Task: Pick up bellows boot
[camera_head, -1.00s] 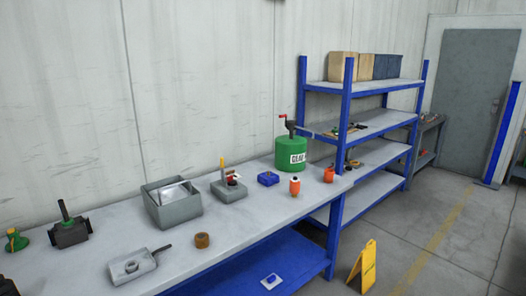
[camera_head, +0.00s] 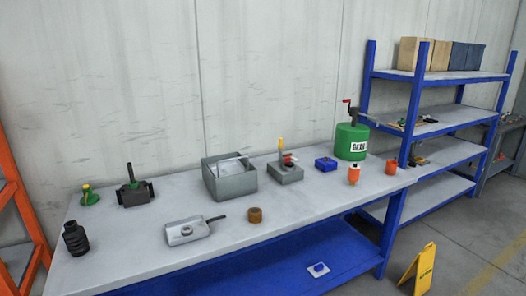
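The bellows boot (camera_head: 75,239) looks like a black ribbed cylinder. It stands upright near the left front end of the grey workbench top (camera_head: 130,250). Nothing touches it. Neither of my grippers is in the head view.
On the bench are a black block with a rod (camera_head: 135,192), a green part (camera_head: 89,196), a grey pan-like tool (camera_head: 187,231), a brown ring (camera_head: 255,215), a grey bin (camera_head: 229,184) and a green gear-oil can (camera_head: 351,142). An orange rack (camera_head: 18,190) stands left. A yellow floor sign (camera_head: 419,270) stands right.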

